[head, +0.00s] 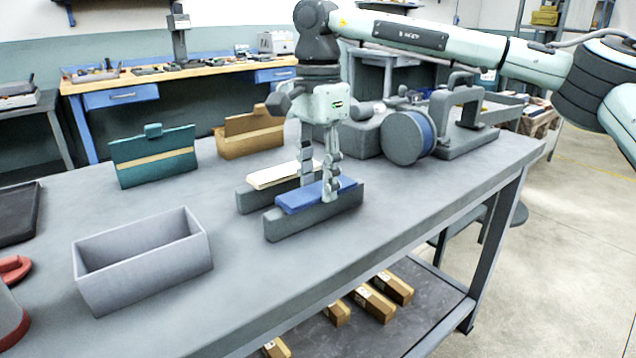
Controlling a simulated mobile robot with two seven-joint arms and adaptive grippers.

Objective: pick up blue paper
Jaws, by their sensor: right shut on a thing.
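The blue paper (308,195) is a flat blue block lying on top of a grey holder (286,227) in the middle of the table. My right gripper (330,192) comes down from above, with its fingers at the right part of the blue paper. It is shut on the blue paper, which still rests on or just over the holder. A cream-white piece (272,175) lies on a second grey holder (246,202) just behind. The right gripper partly hides the ends of both pieces. My left gripper is not in view.
An empty grey open bin (140,262) stands at the front left. A teal holder (153,157) and a brown wooden box (250,138) stand behind. A machine with a blue-edged wheel (408,137) is at the right back. The table (345,262) is clear in front.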

